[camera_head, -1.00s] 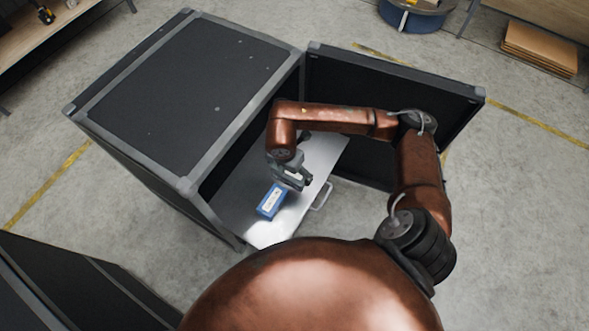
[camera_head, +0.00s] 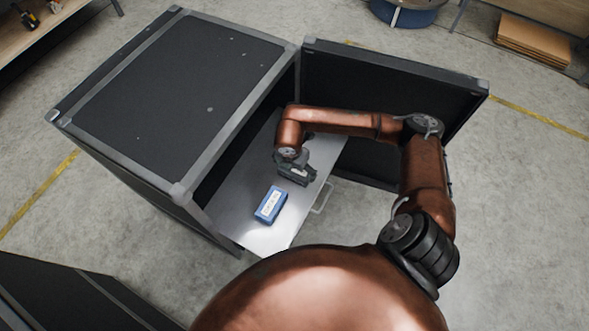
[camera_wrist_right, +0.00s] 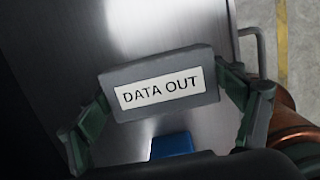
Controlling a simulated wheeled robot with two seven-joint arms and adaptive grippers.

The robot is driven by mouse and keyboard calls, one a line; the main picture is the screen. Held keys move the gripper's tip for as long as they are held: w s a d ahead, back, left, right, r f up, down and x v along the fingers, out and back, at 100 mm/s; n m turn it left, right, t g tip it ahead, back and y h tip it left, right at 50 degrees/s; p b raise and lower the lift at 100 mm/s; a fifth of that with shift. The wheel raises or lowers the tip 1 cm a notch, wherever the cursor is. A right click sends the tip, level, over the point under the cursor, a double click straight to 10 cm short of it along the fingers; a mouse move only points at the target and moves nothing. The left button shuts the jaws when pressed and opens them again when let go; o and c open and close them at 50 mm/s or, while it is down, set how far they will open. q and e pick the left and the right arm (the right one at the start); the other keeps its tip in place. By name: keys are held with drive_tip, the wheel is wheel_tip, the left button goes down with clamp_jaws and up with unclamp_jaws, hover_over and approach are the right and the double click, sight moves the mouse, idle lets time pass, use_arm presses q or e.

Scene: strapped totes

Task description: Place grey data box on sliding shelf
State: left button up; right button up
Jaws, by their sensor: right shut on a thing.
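A grey data box (camera_wrist_right: 163,84) with a white label reading "DATA OUT" sits between the fingers of my right gripper (camera_wrist_right: 165,105) in the right wrist view. My right gripper (camera_head: 296,175) is shut on it, over the sliding shelf (camera_head: 262,236). The shelf is a shiny metal plate pulled out of the black case. In the head view the gripper and arm hide most of the grey box. I cannot tell whether the box touches the shelf. My left gripper is out of view.
A blue box (camera_head: 270,205) with a white label lies on the shelf, close to my right gripper; its edge shows in the wrist view (camera_wrist_right: 172,146). The black case (camera_head: 175,95) stands left, its open door (camera_head: 390,85) behind my arm. The shelf handle (camera_head: 322,198) sticks out right.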

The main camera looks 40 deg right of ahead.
sight(293, 173)
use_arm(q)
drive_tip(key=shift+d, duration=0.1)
use_arm(e)
drive_tip(key=o, duration=1.6)
drive_tip(key=shift+r, duration=0.1)
drive_tip(key=shift+a+r, duration=0.1)
drive_tip(key=shift+r, duration=0.2)
drive_tip(key=r+p, duration=0.1)
drive_tip(key=r, duration=0.2)
drive_tip(key=shift+a, duration=0.2)
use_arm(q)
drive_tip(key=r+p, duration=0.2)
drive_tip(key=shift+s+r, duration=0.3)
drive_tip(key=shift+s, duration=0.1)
use_arm(e)
drive_tip(key=r, duration=0.5)
drive_tip(key=a+r, duration=0.1)
drive_tip(key=r, duration=0.2)
drive_tip(key=shift+s+r, duration=0.1)
drive_tip(key=shift+s, duration=0.25)
drive_tip(key=shift+a, duration=0.1)
